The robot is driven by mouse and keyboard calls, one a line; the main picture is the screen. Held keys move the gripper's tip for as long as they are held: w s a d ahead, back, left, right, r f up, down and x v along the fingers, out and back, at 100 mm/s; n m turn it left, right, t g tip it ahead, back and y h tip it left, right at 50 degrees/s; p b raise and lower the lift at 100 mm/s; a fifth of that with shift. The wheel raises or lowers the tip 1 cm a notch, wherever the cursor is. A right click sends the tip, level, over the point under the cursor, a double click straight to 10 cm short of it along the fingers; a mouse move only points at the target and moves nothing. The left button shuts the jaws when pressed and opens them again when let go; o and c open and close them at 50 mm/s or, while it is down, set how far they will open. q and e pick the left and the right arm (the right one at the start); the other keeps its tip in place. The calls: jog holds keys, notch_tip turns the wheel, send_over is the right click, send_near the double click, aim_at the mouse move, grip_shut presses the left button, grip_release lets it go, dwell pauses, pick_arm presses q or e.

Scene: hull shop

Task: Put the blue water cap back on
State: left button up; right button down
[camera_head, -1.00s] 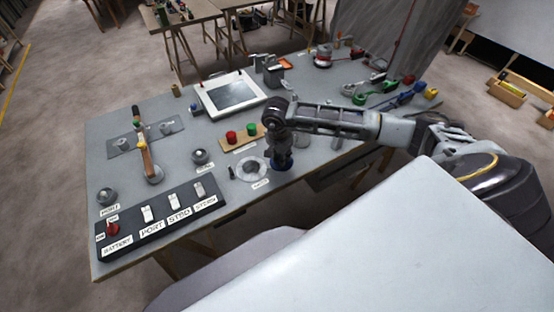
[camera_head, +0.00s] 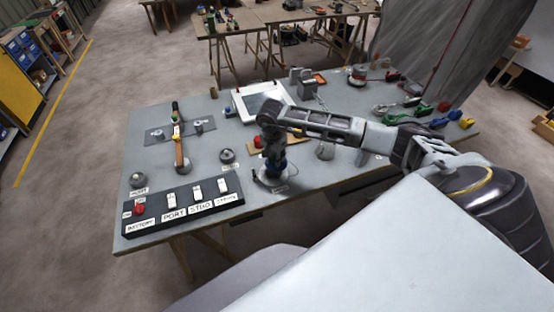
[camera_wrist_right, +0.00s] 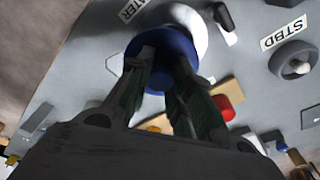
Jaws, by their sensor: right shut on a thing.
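My right gripper (camera_head: 272,164) points down at the front edge of the workbench. It is shut on the blue water cap (camera_wrist_right: 160,45), which sits between its fingertips (camera_wrist_right: 163,75) in the right wrist view. The pale round water fitting (camera_wrist_right: 190,22) lies just behind the cap there, partly hidden by it, next to a label ending in "TER". In the head view the gripper and cap are over this fitting (camera_head: 266,184) and cover much of it. I cannot tell whether the cap touches it. My left gripper is not in view.
A dark switch panel (camera_head: 185,208) lies at the bench's front left. A red button (camera_head: 257,141) is just behind the gripper, and a framed screen (camera_head: 262,100) is further back. A lever (camera_head: 177,140) stands on the left. Colored clamps (camera_head: 440,118) lie to the right.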

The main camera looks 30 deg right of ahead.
aim_at(273, 162)
jog(key=shift+w+a+n, duration=0.15)
jog(key=shift+w+n, duration=0.15)
jog(key=shift+w, duration=0.1)
jog(key=shift+w+a+n, duration=0.15)
jog(key=shift+w+n, duration=0.2)
jog(key=shift+n, duration=0.05)
jog(key=shift+f, duration=0.2)
jog(key=shift+f+b, duration=0.95)
jog(key=shift+f, duration=0.95)
jog(key=shift+f+b, duration=1)
jog(key=shift+f, duration=0.15)
jog(key=shift+b, duration=0.4)
jog(key=shift+f+b, duration=0.15)
jog(key=shift+b, duration=0.4)
dwell(1.7)
